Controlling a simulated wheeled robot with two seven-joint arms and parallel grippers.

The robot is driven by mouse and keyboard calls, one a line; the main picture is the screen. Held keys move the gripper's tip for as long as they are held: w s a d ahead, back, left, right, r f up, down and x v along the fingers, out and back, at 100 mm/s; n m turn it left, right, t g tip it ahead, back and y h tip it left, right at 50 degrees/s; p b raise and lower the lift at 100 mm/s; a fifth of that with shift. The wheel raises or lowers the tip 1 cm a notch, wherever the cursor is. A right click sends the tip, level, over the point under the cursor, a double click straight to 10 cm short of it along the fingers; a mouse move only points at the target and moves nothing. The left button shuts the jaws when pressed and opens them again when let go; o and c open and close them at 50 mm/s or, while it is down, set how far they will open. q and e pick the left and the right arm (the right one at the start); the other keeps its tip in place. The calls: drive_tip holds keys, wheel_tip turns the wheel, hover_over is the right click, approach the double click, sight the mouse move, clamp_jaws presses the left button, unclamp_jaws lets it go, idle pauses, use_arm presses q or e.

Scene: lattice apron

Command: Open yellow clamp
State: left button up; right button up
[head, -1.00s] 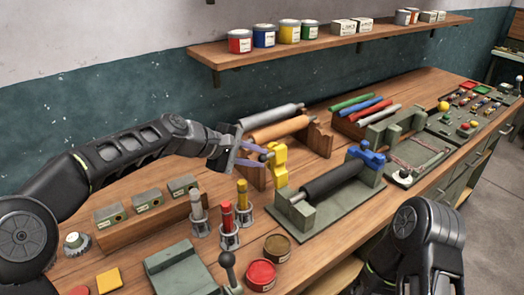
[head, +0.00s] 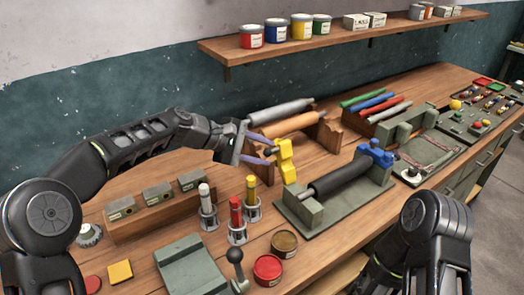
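The yellow clamp (head: 287,165) stands upright at the left end of the dark roller (head: 338,178), which rests on a green-grey stand (head: 303,212). A matching blue clamp (head: 376,154) sits at the roller's right end. My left gripper (head: 274,157) reaches in from the left with its two purplish fingers apart. The fingertips are right at the upper part of the yellow clamp; I cannot tell whether they touch it. My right arm shows at the lower right, but its gripper is out of view.
A wooden rack (head: 328,136) with grey and orange rollers stands close behind the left gripper. Several upright tubes, one of them red (head: 236,213), stand in front of it. A red tin (head: 268,268) and a brown tin (head: 284,243) stand near the front edge.

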use_arm(q)
drive_tip(key=shift+o, duration=0.5)
drive_tip(key=b+v, duration=0.2)
drive_tip(key=v, duration=0.6)
drive_tip(key=shift+f, duration=0.1)
